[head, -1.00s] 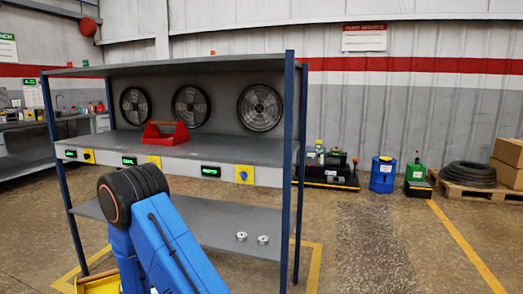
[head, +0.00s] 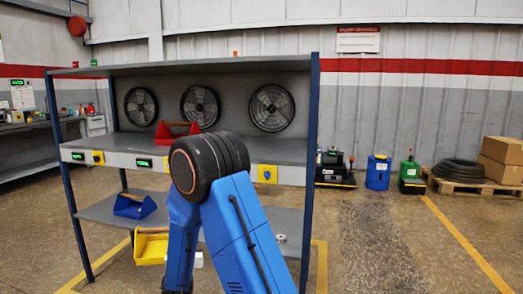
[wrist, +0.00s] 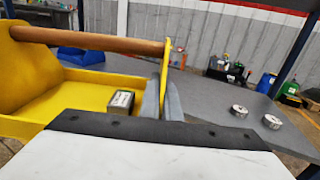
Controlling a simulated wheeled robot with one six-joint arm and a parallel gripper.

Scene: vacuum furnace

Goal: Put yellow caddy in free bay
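The yellow caddy (head: 150,249) with a wooden bar handle hangs in front of the rack's lower shelf, left of my arm. In the wrist view the caddy (wrist: 80,92) fills the left side, and a small dark box (wrist: 121,101) sits inside it. My gripper (wrist: 162,88) has its two grey fingers on either side of the caddy's yellow end panel, close together on it. In the head view my arm hides the gripper. A red caddy (head: 169,137) stands on the upper shelf (head: 230,147). A blue caddy (head: 134,206) stands at the left of the lower shelf (head: 98,209).
Small metal cylinders (wrist: 239,111) stand on the lower shelf's right part. Blue posts (head: 310,170) bound the rack. Green displays and yellow switches (head: 267,174) line the upper shelf's front; their text is unclear. My arm hides part of the rack's middle.

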